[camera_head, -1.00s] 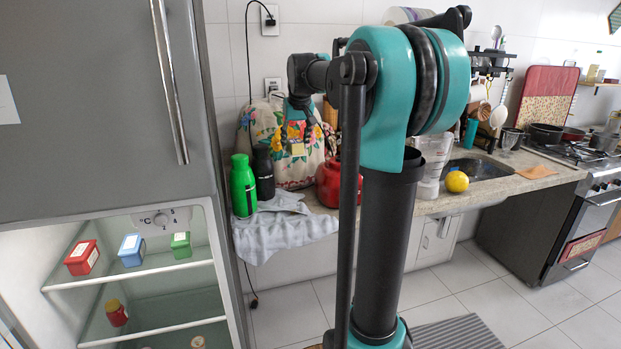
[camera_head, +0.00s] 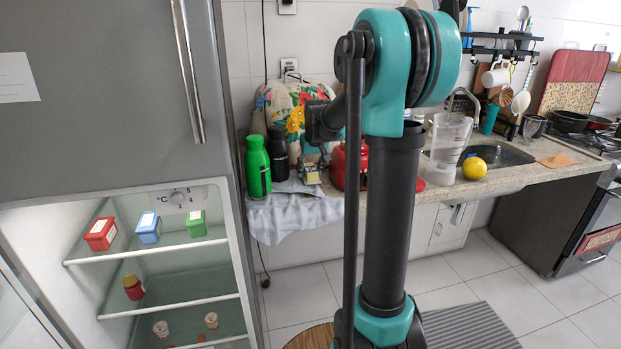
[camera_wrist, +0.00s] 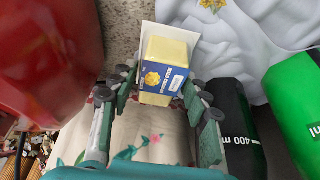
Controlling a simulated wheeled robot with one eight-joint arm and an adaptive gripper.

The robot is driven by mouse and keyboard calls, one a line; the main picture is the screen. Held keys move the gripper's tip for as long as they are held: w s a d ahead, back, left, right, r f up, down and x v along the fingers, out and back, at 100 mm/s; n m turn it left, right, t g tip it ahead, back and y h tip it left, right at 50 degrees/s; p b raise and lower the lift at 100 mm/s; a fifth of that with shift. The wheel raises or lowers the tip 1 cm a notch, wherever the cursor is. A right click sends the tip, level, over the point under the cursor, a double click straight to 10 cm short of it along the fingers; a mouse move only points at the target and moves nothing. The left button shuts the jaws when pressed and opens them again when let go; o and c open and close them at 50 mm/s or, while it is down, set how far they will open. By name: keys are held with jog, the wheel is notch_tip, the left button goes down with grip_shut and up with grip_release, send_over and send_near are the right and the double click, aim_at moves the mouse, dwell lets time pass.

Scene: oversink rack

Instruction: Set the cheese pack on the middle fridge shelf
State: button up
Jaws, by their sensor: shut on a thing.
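The cheese pack (camera_wrist: 164,68), pale yellow with a blue label, sits between the fingertips of my gripper (camera_wrist: 158,92) in the wrist view. My gripper is shut on it. In the head view the cheese pack (camera_head: 311,173) shows at the counter between the black bottle and red kettle; I cannot tell whether it touches the counter. The open fridge is at the left. Its middle shelf (camera_head: 180,305) holds a dark red jar with a yellow cap (camera_head: 133,287) at the left end; the rest of this shelf looks bare.
The fridge's upper shelf (camera_head: 150,252) holds red, blue and green boxes. Small jars (camera_head: 161,329) stand below the middle shelf. Close to my gripper are a red kettle (camera_wrist: 45,60), a black bottle (camera_wrist: 232,125), a green bottle (camera_wrist: 300,100) and a grey cloth (camera_wrist: 235,40).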

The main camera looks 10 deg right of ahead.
jog(key=shift+f, duration=1.65)
jog(key=o, duration=1.5)
